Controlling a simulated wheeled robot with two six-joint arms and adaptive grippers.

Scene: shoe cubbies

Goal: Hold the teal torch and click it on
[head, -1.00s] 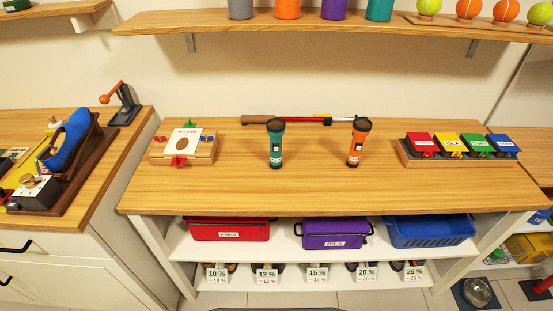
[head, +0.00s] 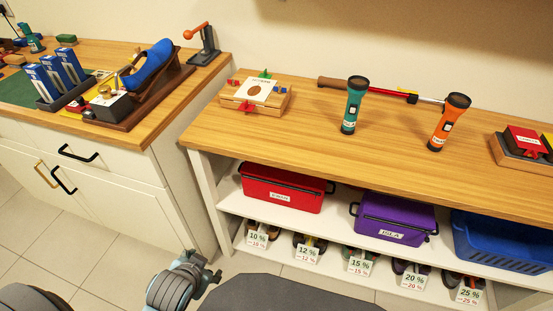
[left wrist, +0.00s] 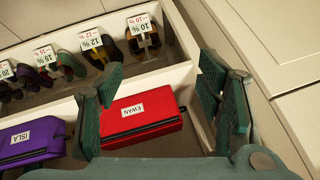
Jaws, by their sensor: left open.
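The teal torch (head: 354,108) stands upright, black head up, on the wooden tabletop (head: 300,125) in the head view. A pale label shows low on it. It is not in the left wrist view. An orange torch (head: 447,124) stands to its right. My left gripper (left wrist: 160,85) is open and empty in the left wrist view, with the red EWAN box (left wrist: 140,115) and the lower shelf behind its fingers. In the head view part of my left arm shows low, in front of the table and well away from the torch. My right gripper is not in view.
A red-and-black stick-like tool (head: 380,91) lies behind the torches. A small wooden box (head: 255,98) stands left and a block with coloured lids (head: 525,147) right. Red, purple (head: 395,217) and blue (head: 500,240) containers sit below. The tabletop in front of the torches is clear.

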